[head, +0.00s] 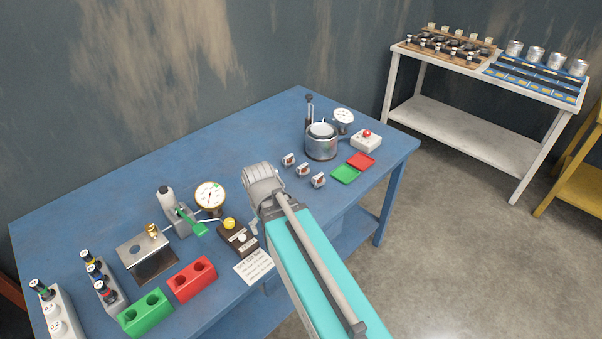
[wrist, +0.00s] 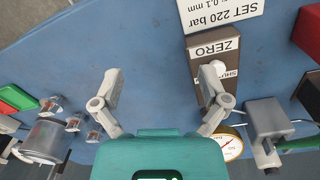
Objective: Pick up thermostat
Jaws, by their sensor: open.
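Three small thermostats stand in a slanting row on the blue table in the head view: a far one (head: 288,160), a middle one (head: 302,170) and a near one (head: 318,180). They are silvery with reddish-brown parts. In the wrist view they show at the left, the nearest to my fingers being one thermostat (wrist: 93,135).
A metal pot (head: 321,143) with a gauge (head: 344,116) stands behind the thermostats. A red pad (head: 361,160) and a green pad (head: 344,174) lie to their right. A ZERO switch box (head: 237,238) and a pressure gauge (head: 210,195) stand left of my arm.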

